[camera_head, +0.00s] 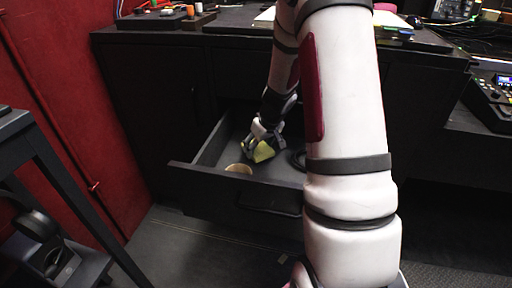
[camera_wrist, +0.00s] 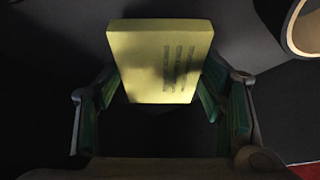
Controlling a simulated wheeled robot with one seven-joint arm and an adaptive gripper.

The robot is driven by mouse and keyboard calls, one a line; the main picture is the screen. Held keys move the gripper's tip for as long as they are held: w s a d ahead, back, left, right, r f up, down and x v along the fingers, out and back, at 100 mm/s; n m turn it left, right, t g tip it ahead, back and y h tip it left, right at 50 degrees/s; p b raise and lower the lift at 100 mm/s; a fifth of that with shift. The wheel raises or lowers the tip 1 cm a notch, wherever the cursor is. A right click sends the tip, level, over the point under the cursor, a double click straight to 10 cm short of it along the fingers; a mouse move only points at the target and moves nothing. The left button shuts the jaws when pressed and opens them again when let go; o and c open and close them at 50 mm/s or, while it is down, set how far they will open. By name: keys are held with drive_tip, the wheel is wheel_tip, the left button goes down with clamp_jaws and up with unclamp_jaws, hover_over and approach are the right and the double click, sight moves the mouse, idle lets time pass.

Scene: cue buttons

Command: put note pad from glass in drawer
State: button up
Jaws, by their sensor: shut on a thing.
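The note pad (camera_head: 264,152) is a small yellow block, and my gripper (camera_head: 261,140) is shut on it inside the open drawer (camera_head: 232,200). In the wrist view the yellow note pad (camera_wrist: 160,60) sits between my two green-padded fingers (camera_wrist: 160,95), with dark writing on its face. Whether the pad touches the drawer floor is unclear. No glass shows clearly on the desk; my arm hides part of it.
A round tan-rimmed thing (camera_head: 239,169) lies in the drawer near its front, and its rim shows at the wrist view's upper right (camera_wrist: 306,28). A dark ring-shaped thing (camera_head: 299,159) is in the drawer to the right. The black desk (camera_head: 150,40) stands above the drawer.

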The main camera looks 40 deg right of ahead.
drive_tip(key=shift+w+d+f, duration=0.15)
drive_tip(key=shift+w+f, duration=0.85)
drive_tip(key=shift+w, duration=0.1)
drive_tip(key=shift+f+b, duration=0.15)
drive_tip(key=shift+b, duration=0.3)
drive_tip(key=o, duration=1.3)
drive_tip(key=shift+r, duration=0.2)
drive_tip(key=p+v, duration=0.1)
drive_tip(key=v, duration=0.1)
drive_tip(key=shift+r+p, duration=0.3)
drive_tip(key=shift+r, duration=0.1)
drive_tip(key=s+b, duration=0.1)
drive_tip(key=s, duration=0.3)
drive_tip(key=s+a+b, duration=0.1)
drive_tip(key=s, duration=0.3)
drive_tip(key=s+b, duration=0.1)
drive_tip(key=s, duration=0.3)
drive_tip(key=shift+s+a, duration=0.15)
drive_tip(key=shift+a, duration=0.15)
drive_tip(key=shift+r, duration=0.15)
